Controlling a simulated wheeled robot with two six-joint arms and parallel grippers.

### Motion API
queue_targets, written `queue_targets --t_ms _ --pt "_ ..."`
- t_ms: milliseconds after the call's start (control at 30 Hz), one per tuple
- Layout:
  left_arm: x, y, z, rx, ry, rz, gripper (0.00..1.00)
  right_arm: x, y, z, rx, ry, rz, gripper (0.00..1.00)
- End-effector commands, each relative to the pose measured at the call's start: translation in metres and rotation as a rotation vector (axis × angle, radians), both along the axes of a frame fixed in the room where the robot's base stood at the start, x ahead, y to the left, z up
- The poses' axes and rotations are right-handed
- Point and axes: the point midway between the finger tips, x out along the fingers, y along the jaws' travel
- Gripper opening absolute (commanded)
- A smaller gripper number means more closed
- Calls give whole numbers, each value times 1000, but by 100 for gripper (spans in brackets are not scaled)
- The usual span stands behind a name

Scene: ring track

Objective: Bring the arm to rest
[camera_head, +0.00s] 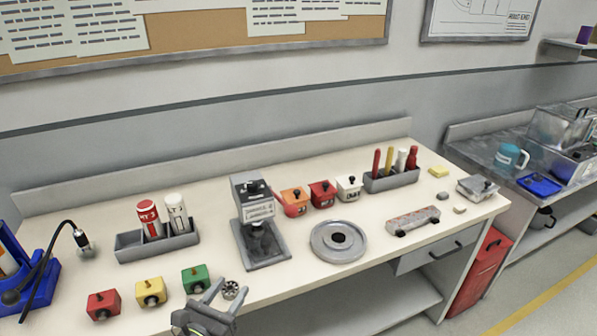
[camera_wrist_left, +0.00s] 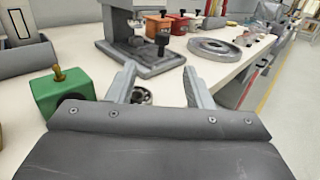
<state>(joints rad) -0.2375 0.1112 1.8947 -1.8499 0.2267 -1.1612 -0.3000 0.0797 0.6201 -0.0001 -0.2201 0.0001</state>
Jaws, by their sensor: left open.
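My left gripper (camera_head: 213,296) comes in at the bottom of the head view, over the front edge of the bench. Its jaws are open, and I see nothing held between them. It also shows in the left wrist view (camera_wrist_left: 160,90), with its two fingers apart. A small round metal part (camera_head: 231,290) with holes lies on the bench just beyond the fingers; in the wrist view (camera_wrist_left: 141,96) it shows beside the left finger. A green block with a knob (camera_head: 195,279) stands to the left of the gripper. My right gripper is not in view.
A yellow block (camera_head: 151,292) and a red block (camera_head: 103,304) stand further left. A grey press-like device (camera_head: 262,245) and a round metal plate (camera_head: 338,257) stand behind. A tray with two canisters (camera_head: 128,251) is back left. Floor space is free at right.

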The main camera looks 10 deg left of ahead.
Motion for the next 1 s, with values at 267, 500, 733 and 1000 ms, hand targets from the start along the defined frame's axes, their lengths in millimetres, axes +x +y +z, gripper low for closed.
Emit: queue_targets --t_ms 267,500,733,1000 --pt "-19 48 40 -466 -102 218 46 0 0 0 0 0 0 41" --pt "-67 121 46 -1206 -200 552 46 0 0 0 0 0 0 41" --pt "-127 147 2 -1861 -212 912 46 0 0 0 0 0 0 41" --pt "-196 111 -48 -2386 -120 1393 46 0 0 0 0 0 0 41"
